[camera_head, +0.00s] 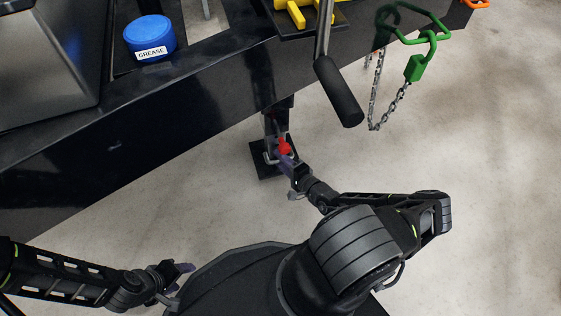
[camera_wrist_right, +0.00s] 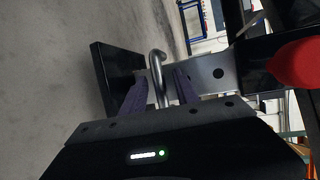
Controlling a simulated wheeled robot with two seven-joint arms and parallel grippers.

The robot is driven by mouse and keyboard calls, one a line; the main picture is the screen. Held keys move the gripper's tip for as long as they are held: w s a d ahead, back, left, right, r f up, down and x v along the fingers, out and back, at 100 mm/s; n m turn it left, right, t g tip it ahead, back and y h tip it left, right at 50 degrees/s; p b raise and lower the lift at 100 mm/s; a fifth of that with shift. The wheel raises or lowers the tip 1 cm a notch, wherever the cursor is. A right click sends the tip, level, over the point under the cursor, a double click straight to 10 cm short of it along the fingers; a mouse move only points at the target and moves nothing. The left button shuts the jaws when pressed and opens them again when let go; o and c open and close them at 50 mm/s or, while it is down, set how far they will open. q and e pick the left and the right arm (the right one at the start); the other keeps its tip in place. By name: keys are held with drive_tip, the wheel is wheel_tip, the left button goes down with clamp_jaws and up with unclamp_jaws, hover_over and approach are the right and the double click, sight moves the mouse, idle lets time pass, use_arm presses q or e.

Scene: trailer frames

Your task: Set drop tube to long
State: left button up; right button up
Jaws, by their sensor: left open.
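The drop tube is a grey metal leg (camera_head: 268,124) with a black square foot plate (camera_head: 262,172) below the trailer frame. In the right wrist view the tube (camera_wrist_right: 218,68) shows side holes, and a bent metal pin (camera_wrist_right: 157,68) stands at it. My right gripper (camera_head: 287,163) is at the leg; in the wrist view its purple fingers (camera_wrist_right: 160,82) stand apart, one each side of the pin, with small gaps. A red part (camera_head: 284,146) sits above the fingers, and also shows in the wrist view (camera_wrist_right: 299,65). My left gripper (camera_head: 184,268) is open and empty, away at lower left.
The black trailer beam (camera_head: 150,135) runs diagonally above the leg. A black-gripped crank handle (camera_head: 338,92) hangs to its right. A green hook (camera_head: 414,68) with a chain (camera_head: 376,105) hangs farther right. A blue grease tub (camera_head: 149,36) stands on the frame. The pale floor is clear.

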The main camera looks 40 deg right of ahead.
drive_tip(key=shift+c, duration=0.4)
clamp_jaws()
idle(1.0)
